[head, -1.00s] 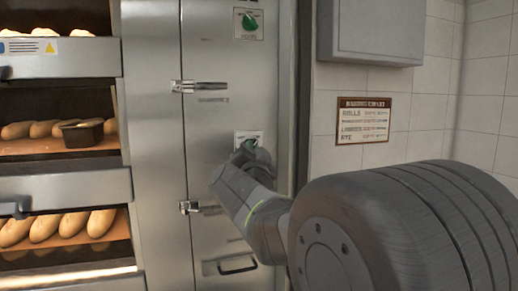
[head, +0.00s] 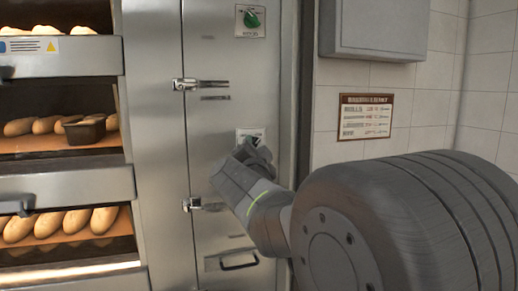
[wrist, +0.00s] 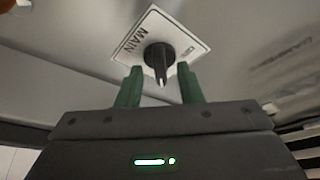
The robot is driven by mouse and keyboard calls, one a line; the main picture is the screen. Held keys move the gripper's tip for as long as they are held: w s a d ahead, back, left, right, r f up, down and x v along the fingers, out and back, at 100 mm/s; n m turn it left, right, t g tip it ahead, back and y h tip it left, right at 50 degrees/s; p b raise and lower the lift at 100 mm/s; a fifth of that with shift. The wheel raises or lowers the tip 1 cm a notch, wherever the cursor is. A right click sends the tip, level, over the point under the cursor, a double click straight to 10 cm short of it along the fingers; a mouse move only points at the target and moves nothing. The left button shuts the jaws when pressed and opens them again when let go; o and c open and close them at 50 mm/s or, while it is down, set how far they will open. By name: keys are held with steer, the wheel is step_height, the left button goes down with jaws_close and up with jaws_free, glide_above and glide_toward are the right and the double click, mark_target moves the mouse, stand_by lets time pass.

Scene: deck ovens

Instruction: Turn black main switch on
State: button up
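The black main switch (wrist: 158,62) is a round knob with a pointer bar, on a white plate (wrist: 132,38) marked MAIN. In the wrist view the pointer end is toward my gripper. My gripper (wrist: 159,80) has two green fingers, one on each side of the knob's pointer, with gaps to it. It is open and holds nothing. In the head view the white plate (head: 249,132) is partly visible, and my wrist hides most of the knob and the fingertips.
A green knob (head: 251,18) sits on a plate higher on the same steel panel. Latches (head: 200,84) and a lower handle (head: 238,261) stick out from the panel. Oven decks with bread are at left, and a grey wall box (head: 372,28) is at upper right.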

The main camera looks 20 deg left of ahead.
steer(key=v, duration=1.3)
steer(key=shift+s+d+b, duration=0.15)
steer(key=shift+s+b, duration=0.15)
steer(key=shift+b, duration=0.15)
steer(key=shift+w+f, duration=0.1)
steer(key=x, duration=1.3)
steer(key=shift+w+p, duration=0.3)
steer(key=shift+p, duration=0.05)
steer(key=shift+s, duration=0.15)
